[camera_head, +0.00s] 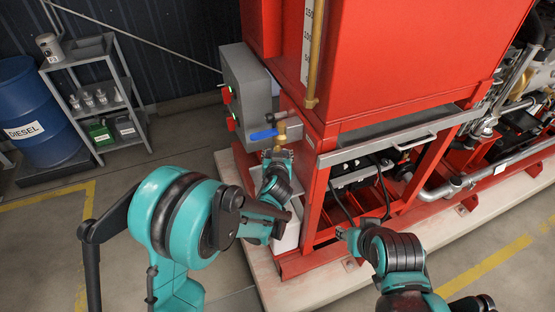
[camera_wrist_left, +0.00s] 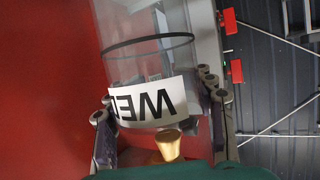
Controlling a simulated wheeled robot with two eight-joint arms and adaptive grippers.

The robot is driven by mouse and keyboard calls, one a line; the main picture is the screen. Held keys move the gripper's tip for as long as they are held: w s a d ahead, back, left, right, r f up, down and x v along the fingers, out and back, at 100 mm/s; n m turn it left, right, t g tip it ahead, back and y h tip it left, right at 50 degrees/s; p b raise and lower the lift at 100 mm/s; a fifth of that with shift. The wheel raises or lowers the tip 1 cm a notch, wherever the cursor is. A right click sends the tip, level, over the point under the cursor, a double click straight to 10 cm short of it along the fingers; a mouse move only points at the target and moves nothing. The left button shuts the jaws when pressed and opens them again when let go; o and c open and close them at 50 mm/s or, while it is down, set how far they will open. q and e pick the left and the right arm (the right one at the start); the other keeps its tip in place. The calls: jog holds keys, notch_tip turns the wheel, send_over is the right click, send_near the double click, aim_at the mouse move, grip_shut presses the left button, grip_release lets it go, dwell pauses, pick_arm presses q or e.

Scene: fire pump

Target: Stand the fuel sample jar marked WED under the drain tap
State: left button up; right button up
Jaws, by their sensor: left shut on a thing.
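The clear jar marked WED (camera_wrist_left: 145,75) fills the middle of the left wrist view, its label upside down in the picture. My left gripper (camera_wrist_left: 160,120) is shut on it, one finger on each side. The brass drain tap (camera_head: 281,131) with its blue lever (camera_head: 263,135) sticks out at the red frame's left corner. In the head view my left gripper (camera_head: 279,155) is just below the tap, and I cannot make out the jar there. A brass end (camera_wrist_left: 168,145) shows at the jar's edge in the wrist view. My right gripper (camera_head: 342,233) is low before the frame; its jaws are unclear.
The red tank (camera_head: 400,50) and a grey control box (camera_head: 245,85) stand close around the tap. A pale tray (camera_head: 288,238) lies below, partly hidden by my arm. At left are a shelf (camera_head: 100,105) with several jars and a blue diesel drum (camera_head: 35,105).

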pick_arm(q)
jog(key=f+b, duration=0.1)
jog(key=f, duration=0.1)
jog(key=w+f+b, duration=0.1)
jog(key=shift+f, duration=0.35)
jog(key=shift+r, duration=0.1)
jog(key=shift+s, duration=0.1)
jog(key=o, duration=1.5)
